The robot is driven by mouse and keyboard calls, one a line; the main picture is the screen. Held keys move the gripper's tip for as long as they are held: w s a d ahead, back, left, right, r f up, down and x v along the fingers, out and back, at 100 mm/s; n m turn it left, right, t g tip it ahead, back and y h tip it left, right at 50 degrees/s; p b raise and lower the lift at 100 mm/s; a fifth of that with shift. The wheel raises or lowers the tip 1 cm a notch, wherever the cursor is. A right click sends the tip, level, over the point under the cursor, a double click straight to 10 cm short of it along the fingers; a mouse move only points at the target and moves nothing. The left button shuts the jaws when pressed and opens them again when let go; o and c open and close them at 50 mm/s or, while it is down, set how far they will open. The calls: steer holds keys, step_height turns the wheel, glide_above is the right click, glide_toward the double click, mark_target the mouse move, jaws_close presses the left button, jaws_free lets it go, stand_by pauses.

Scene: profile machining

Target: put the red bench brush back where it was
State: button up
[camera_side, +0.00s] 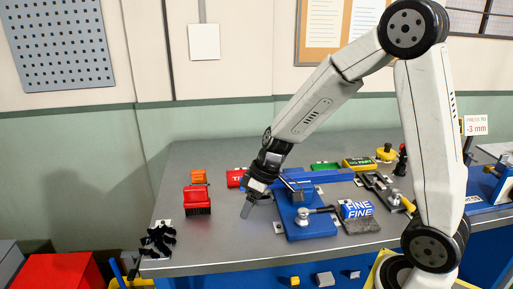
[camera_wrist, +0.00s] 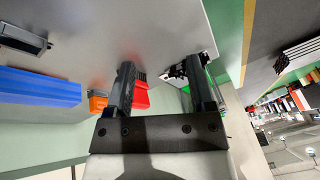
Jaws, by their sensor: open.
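The red bench brush (camera_side: 197,197) stands on the grey bench top, left of my gripper in the side view, its dark bristles facing the front. In the wrist view the red brush (camera_wrist: 141,97) shows beyond my left-hand finger, which partly covers it. My gripper (camera_side: 247,208) is open and empty, tilted downward above the bench between the brush and the blue fixture. In the wrist view the two fingers of my gripper (camera_wrist: 160,68) stand wide apart with nothing held between them.
An orange object (camera_side: 198,176) lies just behind the brush. A black object on a pale plate (camera_side: 158,238) sits at the bench's front left corner.

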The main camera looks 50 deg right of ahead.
steer(key=s+m+h, duration=0.3)
steer(key=s, duration=0.7)
steer(key=shift+f+m+h, duration=0.3)
steer(key=shift+f+m, duration=0.1)
steer(key=shift+f, duration=0.05)
stand_by(0.7)
